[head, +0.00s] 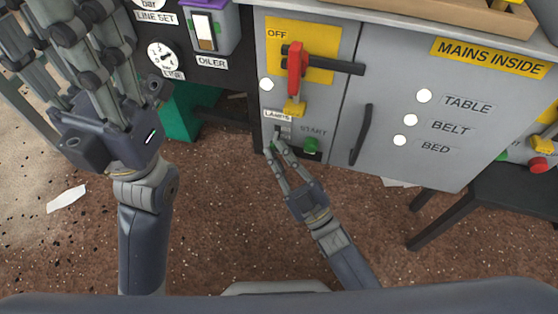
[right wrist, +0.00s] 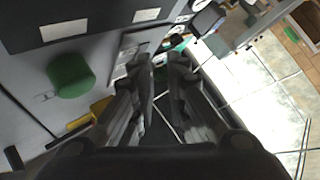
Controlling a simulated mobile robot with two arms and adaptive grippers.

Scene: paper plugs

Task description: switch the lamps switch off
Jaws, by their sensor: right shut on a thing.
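The lamps switch (head: 284,129) is a small grey switch below the LAMPS label (head: 277,115), low on the grey control panel. My right gripper (head: 276,146) reaches up to it from below, its fingertips shut on it. In the right wrist view, the fingertips (right wrist: 161,62) are close together, and the switch itself is mostly hidden by them, so I cannot tell its setting. My left gripper (head: 68,62) is large at the upper left, its fingers spread and empty, away from the switch.
A green START button (head: 311,145) is just right of the right gripper; it also shows in the right wrist view (right wrist: 70,75). A dark stool or table (head: 490,190) stands at right.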

